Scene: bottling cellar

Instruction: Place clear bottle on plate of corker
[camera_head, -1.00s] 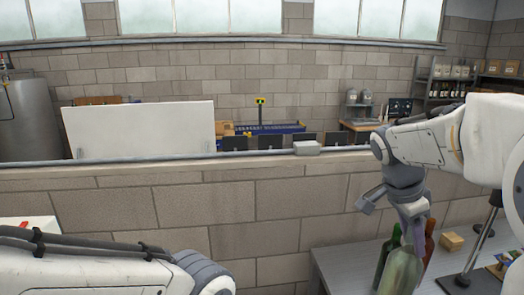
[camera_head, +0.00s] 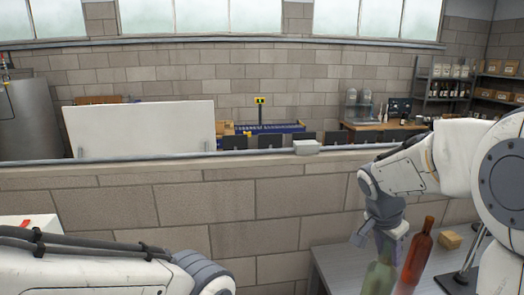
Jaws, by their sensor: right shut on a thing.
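My right gripper (camera_head: 385,243) is at the lower right of the head view, shut on the pale, greenish clear bottle (camera_head: 379,277). The bottle is nearly upright, and its lower end is cut off by the picture's bottom edge, so I cannot tell whether it touches the table. A red-brown bottle (camera_head: 417,257) stands just right of it. A stand with a dark base and a thin rod (camera_head: 470,255) is at the right, partly behind my right arm; I cannot tell whether it is the corker, and no corker plate is clear. My left gripper is out of view.
A grey table (camera_head: 338,262) runs along the lower right, against a low block wall (camera_head: 295,215). A small wooden block (camera_head: 450,240) lies on the table behind the red-brown bottle. The table left of the held bottle looks clear.

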